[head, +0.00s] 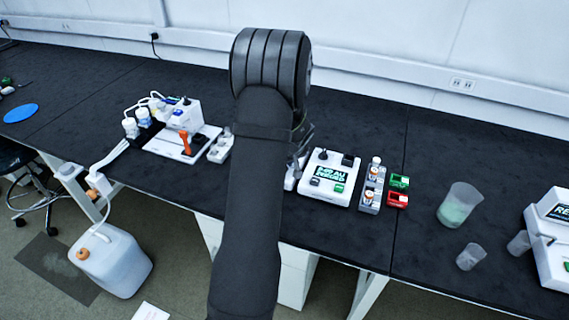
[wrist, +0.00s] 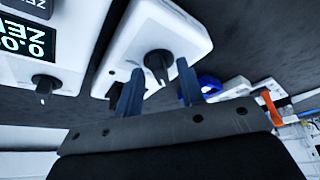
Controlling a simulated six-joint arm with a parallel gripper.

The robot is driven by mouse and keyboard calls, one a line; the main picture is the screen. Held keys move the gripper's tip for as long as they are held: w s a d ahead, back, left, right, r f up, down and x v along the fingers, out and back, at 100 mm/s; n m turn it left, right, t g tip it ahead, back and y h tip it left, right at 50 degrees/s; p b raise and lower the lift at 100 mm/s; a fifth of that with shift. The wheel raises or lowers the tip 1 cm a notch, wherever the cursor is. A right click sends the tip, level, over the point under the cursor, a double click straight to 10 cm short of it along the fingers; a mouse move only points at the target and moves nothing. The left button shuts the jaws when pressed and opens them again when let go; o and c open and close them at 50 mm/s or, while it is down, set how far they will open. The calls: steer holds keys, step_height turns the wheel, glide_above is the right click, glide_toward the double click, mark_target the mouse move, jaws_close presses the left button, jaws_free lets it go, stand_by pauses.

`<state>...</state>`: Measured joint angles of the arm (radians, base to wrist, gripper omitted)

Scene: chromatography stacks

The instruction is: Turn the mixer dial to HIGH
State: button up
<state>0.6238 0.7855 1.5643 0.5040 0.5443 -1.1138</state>
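A white box (wrist: 130,35) with a black dial (wrist: 158,62) fills the middle of the wrist view; it looks like the mixer. The dial has a raised grip with a pale pointer line. No LOW or HIGH marking can be read. My gripper (wrist: 160,70) is open, its two blue-grey fingers apart on either side of the dial as seen in the wrist view. Whether either finger touches the dial cannot be told. In the head view my gripper (head: 303,140) is partly hidden behind my arm, and only a sliver of white box (head: 290,178) shows there.
A white display unit (head: 325,195) with its own black knob (head: 322,155) stands close on the right. Beside it are a vial rack (head: 371,195) and green and red blocks. A white station with an orange lever (head: 186,143) stands left. A beaker (head: 459,204) stands farther right.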

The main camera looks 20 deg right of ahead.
jaws_close()
steer(key=shift+m, duration=0.3)
steer(key=m, duration=0.1)
steer(key=m+h, duration=0.1)
steer(key=m, duration=0.1)
steer(key=shift+a+h, duration=0.2)
steer(key=shift+h, duration=0.1)
steer(key=m, duration=0.2)
steer(key=m+g+h, duration=0.1)
steer(key=m, duration=0.1)
steer(key=shift+w+a, duration=0.1)
steer(key=shift+a, duration=0.1)
steer(key=m, duration=0.2)
steer(key=m+g+h, duration=0.1)
steer(key=m, duration=0.1)
steer(key=m+g, duration=0.1)
steer(key=m, duration=0.1)
steer(key=shift+w+a+m+h, duration=0.25)
steer(key=shift+w+m+h, duration=0.05)
steer(key=shift+m+h, duration=0.1)
steer(key=m, duration=0.1)
steer(key=m+g, duration=0.1)
steer(key=m, duration=0.1)
steer(key=m+g, duration=0.1)
steer(key=m, duration=0.1)
steer(key=shift+w, duration=0.25)
steer(key=shift+m, duration=0.4)
